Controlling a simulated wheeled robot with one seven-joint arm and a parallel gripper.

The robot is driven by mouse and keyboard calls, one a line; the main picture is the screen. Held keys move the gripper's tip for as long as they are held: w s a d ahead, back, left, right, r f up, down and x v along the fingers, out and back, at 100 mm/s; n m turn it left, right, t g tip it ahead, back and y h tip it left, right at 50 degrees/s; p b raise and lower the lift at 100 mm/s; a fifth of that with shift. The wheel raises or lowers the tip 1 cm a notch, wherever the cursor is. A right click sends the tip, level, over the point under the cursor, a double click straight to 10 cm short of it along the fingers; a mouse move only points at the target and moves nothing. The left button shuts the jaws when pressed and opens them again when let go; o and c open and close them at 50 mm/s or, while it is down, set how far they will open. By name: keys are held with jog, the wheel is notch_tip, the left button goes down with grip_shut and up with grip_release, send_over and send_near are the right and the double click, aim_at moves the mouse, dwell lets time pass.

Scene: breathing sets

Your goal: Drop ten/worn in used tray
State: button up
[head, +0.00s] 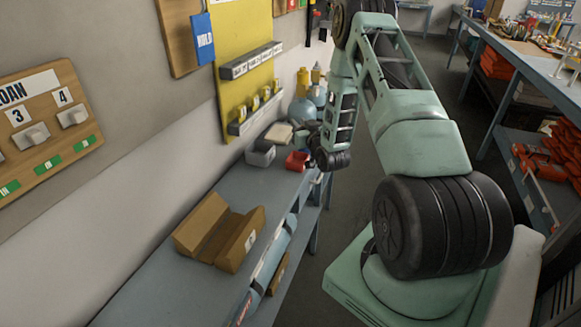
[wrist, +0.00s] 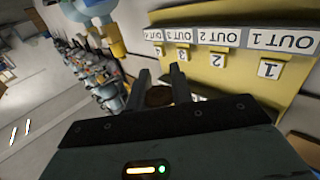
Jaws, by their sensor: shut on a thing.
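My gripper (wrist: 161,72) shows in the wrist view, its two dark fingers shut on a brown, round-edged thing (wrist: 158,96). I cannot read any mark on it, so I cannot tell if it is ten/worn. In the head view my arm reaches to the far end of the bench, and the fingers and held thing are hard to make out there. A small red tray (head: 297,161) and a grey tray (head: 261,155) stand on the bench close to the arm's end. No label is readable on either, so I cannot tell which is the used tray.
A yellow board (head: 245,60) with numbered tags hangs on the wall; its OUT labels (wrist: 218,37) appear upside down in the wrist view. A brown wooden holder (head: 218,232) sits on the grey bench (head: 150,285). Bottles (head: 302,107) stand at the bench's far end.

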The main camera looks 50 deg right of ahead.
jog(key=shift+f+b, duration=1.4)
jog(key=shift+f, duration=1.3)
jog(key=o, duration=1)
jog(key=shift+b+v, duration=1.3)
jog(key=shift+v, duration=7.35)
